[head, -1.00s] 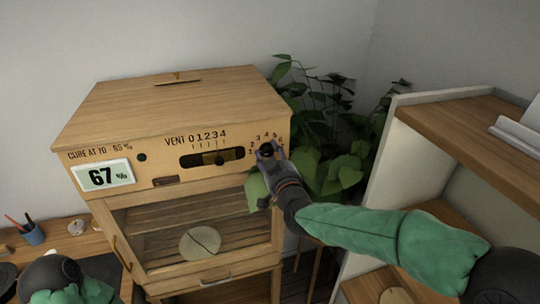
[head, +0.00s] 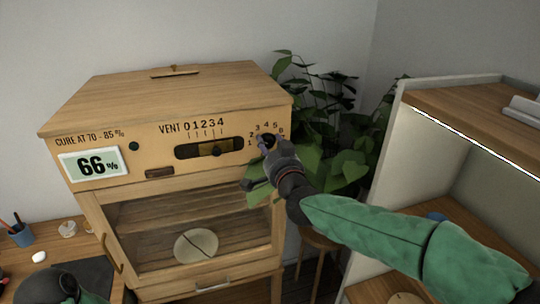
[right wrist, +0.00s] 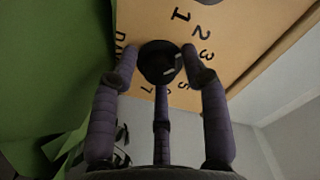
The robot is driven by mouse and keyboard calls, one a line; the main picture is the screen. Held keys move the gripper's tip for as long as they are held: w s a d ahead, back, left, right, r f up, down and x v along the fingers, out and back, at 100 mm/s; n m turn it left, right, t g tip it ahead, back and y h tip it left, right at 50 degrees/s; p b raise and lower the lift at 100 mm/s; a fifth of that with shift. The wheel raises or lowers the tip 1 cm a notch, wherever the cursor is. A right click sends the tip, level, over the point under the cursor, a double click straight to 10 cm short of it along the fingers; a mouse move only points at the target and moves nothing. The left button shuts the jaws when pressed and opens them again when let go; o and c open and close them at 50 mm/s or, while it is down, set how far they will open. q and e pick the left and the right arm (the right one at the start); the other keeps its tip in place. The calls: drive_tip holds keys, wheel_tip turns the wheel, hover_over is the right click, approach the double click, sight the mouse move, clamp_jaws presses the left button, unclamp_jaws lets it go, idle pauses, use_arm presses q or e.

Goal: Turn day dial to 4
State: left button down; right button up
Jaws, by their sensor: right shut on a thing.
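The day dial is a dark round knob (right wrist: 160,62) on the cabinet's tan front panel, ringed by black numbers. My left gripper is out of view; only a dark piece of my left arm shows at lower left.
The wooden cabinet (head: 170,100) has a vent slider (head: 215,150), a readout (head: 95,163) of 66 % and a glass door with a pale disc (head: 196,245) behind it. A leafy plant (head: 335,140) stands close behind my right gripper. Shelves (head: 400,150) stand at right.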

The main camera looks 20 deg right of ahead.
drive_tip(key=m+b, duration=0.4)
drive_tip(key=m, duration=0.1)
drive_tip(key=shift+f+m, duration=0.2)
drive_tip(key=shift+m, duration=0.1)
drive_tip(key=m+b, duration=0.2)
drive_tip(key=m, duration=0.2)
drive_tip(key=shift+m+b, duration=0.3)
drive_tip(key=shift+m, duration=0.1)
drive_tip(key=shift+r, duration=0.1)
drive_tip(key=o, duration=0.9)
drive_tip(key=s, duration=1.2)
drive_tip(key=shift+d, duration=0.2)
